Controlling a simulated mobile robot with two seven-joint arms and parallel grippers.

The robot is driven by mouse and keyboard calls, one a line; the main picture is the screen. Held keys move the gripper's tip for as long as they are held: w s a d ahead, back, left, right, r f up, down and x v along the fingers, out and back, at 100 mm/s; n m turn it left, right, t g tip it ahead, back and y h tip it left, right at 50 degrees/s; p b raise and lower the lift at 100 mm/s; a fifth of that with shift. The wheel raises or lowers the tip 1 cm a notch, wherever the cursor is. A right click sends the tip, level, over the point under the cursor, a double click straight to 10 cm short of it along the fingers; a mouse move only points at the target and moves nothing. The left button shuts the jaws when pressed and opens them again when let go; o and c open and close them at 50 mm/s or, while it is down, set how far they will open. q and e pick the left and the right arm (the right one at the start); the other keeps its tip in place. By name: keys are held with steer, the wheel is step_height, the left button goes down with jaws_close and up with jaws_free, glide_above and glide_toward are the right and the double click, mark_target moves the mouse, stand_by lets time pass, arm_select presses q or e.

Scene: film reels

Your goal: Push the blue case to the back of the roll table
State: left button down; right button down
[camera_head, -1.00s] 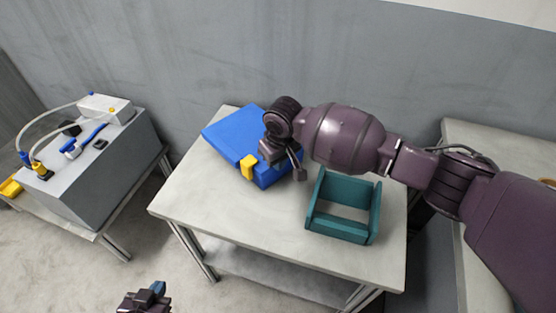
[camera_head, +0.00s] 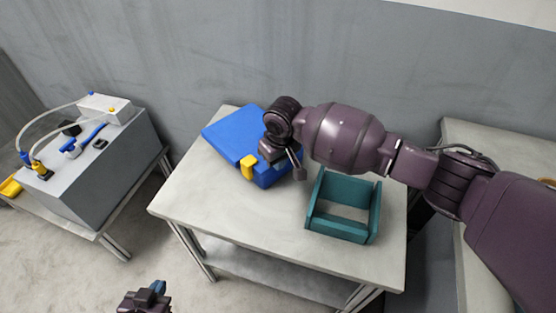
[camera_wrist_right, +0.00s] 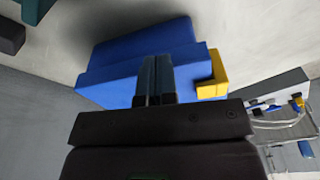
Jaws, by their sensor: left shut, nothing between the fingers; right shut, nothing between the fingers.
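The blue case (camera_head: 238,138) with a yellow latch (camera_head: 249,167) lies on the light roll table (camera_head: 190,197), near its back left edge by the wall. My right gripper (camera_head: 299,172) is shut and empty, at the right front side of the case. In the right wrist view, its closed fingers (camera_wrist_right: 156,80) overlap the blue case (camera_wrist_right: 125,55); whether they touch it I cannot tell. The yellow latch (camera_wrist_right: 215,75) shows at the right there. My left gripper (camera_head: 145,298) is shut and empty, low in front of the table, partly cut off by the frame.
A teal open-frame holder (camera_head: 342,232) stands on the table to the right of the case. A grey machine with hoses (camera_head: 95,165) stands on a separate table at the left. The front left of the roll table is clear. A grey wall (camera_head: 300,50) runs behind.

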arm_select(q)
steer(key=shift+f, duration=0.2)
arm_select(e)
steer(key=shift+w+a+f, duration=0.1)
steer(key=shift+w, duration=0.1)
